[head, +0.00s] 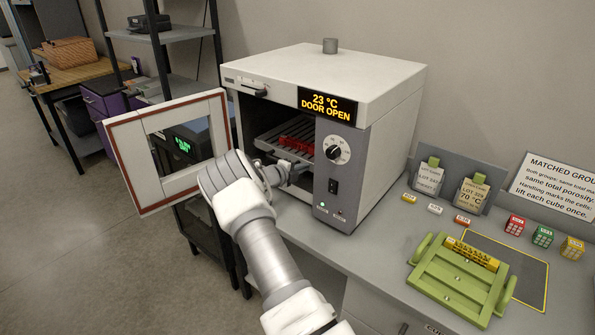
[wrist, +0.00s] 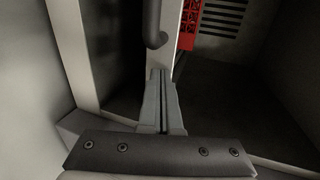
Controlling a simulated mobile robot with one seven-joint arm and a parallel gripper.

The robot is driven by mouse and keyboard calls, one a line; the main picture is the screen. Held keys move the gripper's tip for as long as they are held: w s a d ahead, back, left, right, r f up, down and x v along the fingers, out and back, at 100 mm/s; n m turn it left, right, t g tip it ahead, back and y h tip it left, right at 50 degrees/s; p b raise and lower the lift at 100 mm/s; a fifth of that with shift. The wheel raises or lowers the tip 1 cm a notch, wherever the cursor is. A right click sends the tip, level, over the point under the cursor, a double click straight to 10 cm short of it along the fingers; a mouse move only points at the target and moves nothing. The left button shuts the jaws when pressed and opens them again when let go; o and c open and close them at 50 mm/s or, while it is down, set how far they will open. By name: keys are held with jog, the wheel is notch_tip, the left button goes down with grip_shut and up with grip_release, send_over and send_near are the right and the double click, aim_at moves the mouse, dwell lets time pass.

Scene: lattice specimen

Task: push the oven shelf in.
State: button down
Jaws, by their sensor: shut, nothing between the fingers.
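The white bench oven (head: 375,95) stands with its door (head: 118,150) swung open to the left, and its display reads 23 °C, DOOR OPEN. The wire oven shelf (head: 266,143) is inside the chamber and carries a red lattice piece (head: 298,143). The red piece also shows at the top of the wrist view (wrist: 189,28). My gripper (head: 303,166) is at the oven opening, by the shelf's front right. In the wrist view my gripper (wrist: 159,75) is shut and empty, its tips close to a pale bar and a dark curved handle (wrist: 153,22). I cannot tell whether they touch.
A green tray (head: 455,285) with a yellow bar lies on the bench at right, near red, green and yellow cubes (head: 543,236). The open door flanks my arm on the left.

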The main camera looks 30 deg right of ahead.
jog(key=shift+w+d, duration=0.2)
jog(key=shift+d, duration=0.45)
jog(key=shift+d+r, duration=0.1)
jog(key=shift+r, duration=0.05)
jog(key=shift+d+r, duration=0.1)
jog(key=shift+r, duration=0.05)
